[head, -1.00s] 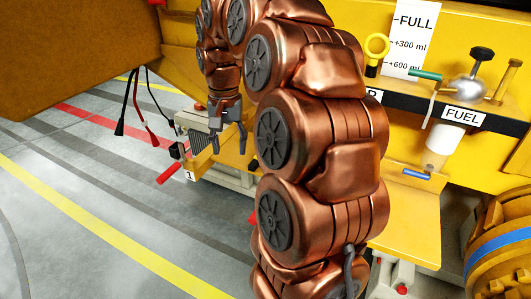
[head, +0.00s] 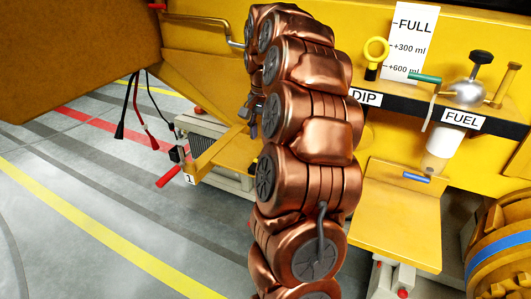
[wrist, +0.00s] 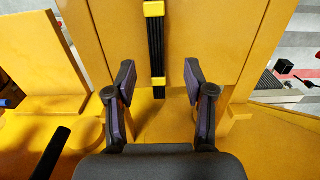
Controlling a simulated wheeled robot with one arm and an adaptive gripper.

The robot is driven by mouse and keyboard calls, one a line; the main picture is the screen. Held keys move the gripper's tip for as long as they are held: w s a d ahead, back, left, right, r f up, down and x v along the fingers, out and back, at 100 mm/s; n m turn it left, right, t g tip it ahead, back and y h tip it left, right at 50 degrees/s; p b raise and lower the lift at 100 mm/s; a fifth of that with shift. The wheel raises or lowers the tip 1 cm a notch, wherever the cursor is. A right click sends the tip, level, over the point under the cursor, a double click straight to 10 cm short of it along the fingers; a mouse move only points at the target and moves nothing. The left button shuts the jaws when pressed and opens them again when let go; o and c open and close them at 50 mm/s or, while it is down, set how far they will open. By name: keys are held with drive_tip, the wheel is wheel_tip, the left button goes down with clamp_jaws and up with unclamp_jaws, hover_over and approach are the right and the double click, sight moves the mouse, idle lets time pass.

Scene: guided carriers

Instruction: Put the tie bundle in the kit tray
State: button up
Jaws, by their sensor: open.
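The tie bundle (wrist: 157,45), black strips with yellow bands, lies against a yellow panel in the wrist view. Its far end runs out of the top of the picture. My gripper (wrist: 158,78) is open, with one finger on each side of the bundle's near end and visible gaps to both. In the head view my gripper (head: 253,116) is partly hidden behind my copper arm, and the bundle is not visible. I cannot clearly make out a kit tray in either view.
A yellow shelf (head: 392,222) with a blue piece (head: 417,178) on it sits right of my arm. Above it is a black rail with DIP (head: 366,97) and FUEL (head: 461,118) labels. Black cables (head: 130,105) hang at left. The grey floor (head: 60,235) there is open.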

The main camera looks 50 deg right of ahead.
drive_tip(key=shift+s+f+p, duration=0.2)
drive_tip(key=shift+f+p, duration=0.55)
drive_tip(key=shift+f, duration=0.25)
drive_tip(key=shift+d+f+p, duration=0.1)
drive_tip(key=shift+f+p, duration=0.4)
drive_tip(key=shift+f, duration=1.05)
clamp_jaws()
